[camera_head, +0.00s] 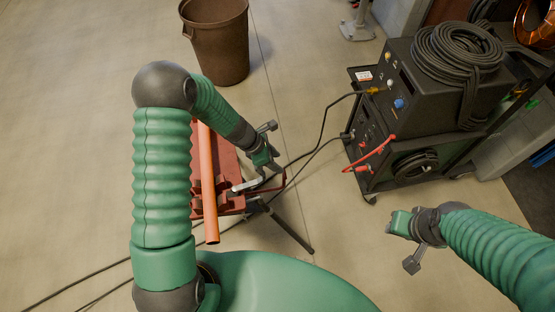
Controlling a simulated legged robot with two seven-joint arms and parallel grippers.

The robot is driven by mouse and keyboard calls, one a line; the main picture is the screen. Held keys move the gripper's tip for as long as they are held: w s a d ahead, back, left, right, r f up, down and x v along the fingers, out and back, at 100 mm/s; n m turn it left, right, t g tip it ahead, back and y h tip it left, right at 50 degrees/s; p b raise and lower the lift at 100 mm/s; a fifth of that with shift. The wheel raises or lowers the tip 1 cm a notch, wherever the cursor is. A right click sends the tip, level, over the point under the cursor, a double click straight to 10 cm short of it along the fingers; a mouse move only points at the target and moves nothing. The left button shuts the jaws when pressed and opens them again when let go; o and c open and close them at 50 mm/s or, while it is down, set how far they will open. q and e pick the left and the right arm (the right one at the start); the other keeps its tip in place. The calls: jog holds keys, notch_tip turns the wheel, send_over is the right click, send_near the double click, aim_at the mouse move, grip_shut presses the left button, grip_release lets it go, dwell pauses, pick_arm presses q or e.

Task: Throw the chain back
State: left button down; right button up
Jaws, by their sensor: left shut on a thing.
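A red tripod pipe vise (228,166) stands in front of me, left of centre. An orange pipe (208,180) lies lengthwise across it. My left gripper (264,174) is at the right side of the vise, beside a small silver metal piece (245,185). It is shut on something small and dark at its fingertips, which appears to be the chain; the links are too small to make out. My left arm hides part of the vise's left side. My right gripper (396,222) hangs over bare floor at the right, clear of the vise; its finger gap is unclear.
A brown bin (217,45) stands at the back. A black welding cart (410,110) with a coiled cable (455,50) stands at the right. Cables (322,128) run from it across the floor towards the vise. A tripod leg (290,232) reaches out right. The left floor is mostly open.

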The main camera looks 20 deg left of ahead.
pick_arm(q)
jog(key=c, duration=1)
grip_release()
jog(key=shift+s+a+f, duration=0.2)
jog(key=shift+s+f, duration=0.05)
jog(key=shift+s, duration=0.05)
jog(key=o, duration=0.3)
jog(key=shift+a, duration=0.15)
jog(key=b+v, duration=0.1)
jog(key=v, duration=0.7)
jog(key=b+v, duration=0.1)
jog(key=v, duration=0.8)
jog(key=shift+w+a, duration=0.25)
pick_arm(e)
jog(key=shift+a+f, duration=0.2)
jog(key=shift+f, duration=0.35)
jog(key=shift+a+f, duration=0.2)
jog(key=shift+f, duration=0.35)
pick_arm(q)
jog(key=shift+d, duration=0.15)
pick_arm(e)
jog(key=shift+d, duration=0.15)
